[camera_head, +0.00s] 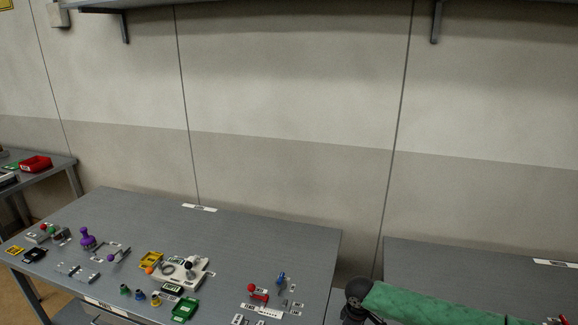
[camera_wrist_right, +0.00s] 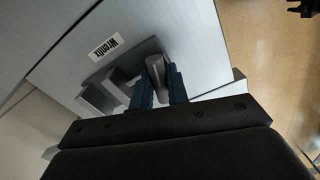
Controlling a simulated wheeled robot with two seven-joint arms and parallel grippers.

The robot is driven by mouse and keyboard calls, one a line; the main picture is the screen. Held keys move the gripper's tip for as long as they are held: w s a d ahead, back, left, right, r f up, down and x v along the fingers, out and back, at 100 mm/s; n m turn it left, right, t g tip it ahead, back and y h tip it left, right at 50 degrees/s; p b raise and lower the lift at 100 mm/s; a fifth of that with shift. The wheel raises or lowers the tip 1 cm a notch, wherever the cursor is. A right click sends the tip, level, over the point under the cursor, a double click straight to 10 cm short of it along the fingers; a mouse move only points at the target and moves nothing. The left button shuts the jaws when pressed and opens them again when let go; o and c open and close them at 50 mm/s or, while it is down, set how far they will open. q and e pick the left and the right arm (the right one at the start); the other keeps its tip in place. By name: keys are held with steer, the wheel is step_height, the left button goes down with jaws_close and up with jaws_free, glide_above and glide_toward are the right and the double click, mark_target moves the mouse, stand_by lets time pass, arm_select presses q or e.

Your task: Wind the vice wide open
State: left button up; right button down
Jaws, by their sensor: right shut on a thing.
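The right wrist view shows a grey metal vice (camera_wrist_right: 98,98), with angular blocks on a pale grey surface. My right gripper (camera_wrist_right: 159,88) has two dark blue fingers, one on each side of a grey rounded bar (camera_wrist_right: 155,68), which looks like the vice's handle. The fingers are shut on this bar. Its lower end is hidden between the fingers and the dark gripper body. How far apart the vice jaws stand cannot be told. The vice is not recognisable in the head view. My left gripper is not in view.
A label reading "Wrenlix" (camera_wrist_right: 109,47) lies beside the vice. In the head view, a grey table (camera_head: 150,215) carries several small fixtures, including a purple knob (camera_head: 87,238) and a green tray (camera_head: 184,310). Another table (camera_head: 450,265) stands at right.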

steer(key=shift+n, duration=1.2)
steer(key=c, duration=1.3)
jaws_free()
steer(key=shift+r+p, duration=0.1)
steer(key=shift+p, duration=0.2)
steer(key=shift+r+p, duration=1.3)
steer(key=shift+r, duration=1.6)
